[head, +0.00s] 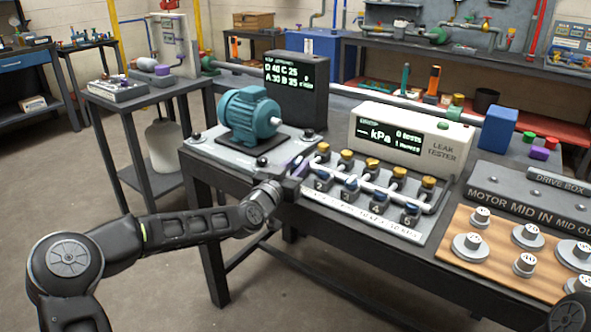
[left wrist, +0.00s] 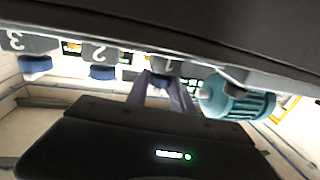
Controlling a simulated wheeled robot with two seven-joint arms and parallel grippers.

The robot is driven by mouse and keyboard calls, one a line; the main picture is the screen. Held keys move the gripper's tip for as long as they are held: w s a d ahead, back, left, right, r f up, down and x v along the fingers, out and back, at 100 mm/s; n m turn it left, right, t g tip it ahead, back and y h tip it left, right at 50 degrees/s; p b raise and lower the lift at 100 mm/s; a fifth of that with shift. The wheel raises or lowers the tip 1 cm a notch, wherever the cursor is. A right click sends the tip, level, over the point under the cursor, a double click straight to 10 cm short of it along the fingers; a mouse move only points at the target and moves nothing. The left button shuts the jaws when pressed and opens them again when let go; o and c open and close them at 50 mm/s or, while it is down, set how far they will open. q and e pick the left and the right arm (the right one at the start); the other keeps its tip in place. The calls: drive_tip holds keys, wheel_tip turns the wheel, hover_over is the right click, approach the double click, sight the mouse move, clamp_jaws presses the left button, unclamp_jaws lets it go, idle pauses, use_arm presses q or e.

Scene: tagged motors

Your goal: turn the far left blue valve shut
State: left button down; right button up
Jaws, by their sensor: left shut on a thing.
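The manifold (head: 385,205) on the bench has a front row of blue valves, numbered, with yellow-capped fittings behind them. My left gripper (head: 298,170) is at the left end of this row and is shut on the far left blue valve. In the head view the gripper hides that valve. In the left wrist view, which is upside down, the fingers (left wrist: 163,92) close around the valve (left wrist: 161,80) under the block marked 1. Its handle angle is mostly hidden. Blue valve 2 (left wrist: 102,72) and blue valve 3 (left wrist: 35,66) are beside it, apart from the fingers. My right gripper is not in view.
A teal motor (head: 249,115) stands just left of the gripper. The leak tester (head: 412,140) behind the manifold reads kPa. A wooden board (head: 500,255) with several metal knobs lies at right. A black display (head: 296,88) stands behind the motor. Floor at front left is clear.

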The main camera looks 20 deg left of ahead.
use_arm(q)
drive_tip(key=n+y, duration=0.1)
drive_tip(key=d+y, duration=0.1)
drive_tip(key=shift+r+n+y, duration=0.25)
drive_tip(key=shift+n+y, duration=0.15)
drive_tip(key=n+y+p, duration=0.1)
drive_tip(key=n+y, duration=0.1)
drive_tip(key=y, duration=0.1)
drive_tip(key=shift+y, duration=0.4)
drive_tip(key=shift+f+n+g+y+p, duration=0.15)
drive_tip(key=shift+n+g+y+p, duration=0.2)
drive_tip(key=shift+n+y, duration=1)
drive_tip(key=shift+a+y, duration=0.1)
drive_tip(key=shift+y, duration=0.25)
drive_tip(key=c, duration=1.1)
unclamp_jaws()
drive_tip(key=shift+f, duration=0.1)
drive_tip(key=shift+f+m, duration=0.1)
drive_tip(key=shift+m, duration=0.15)
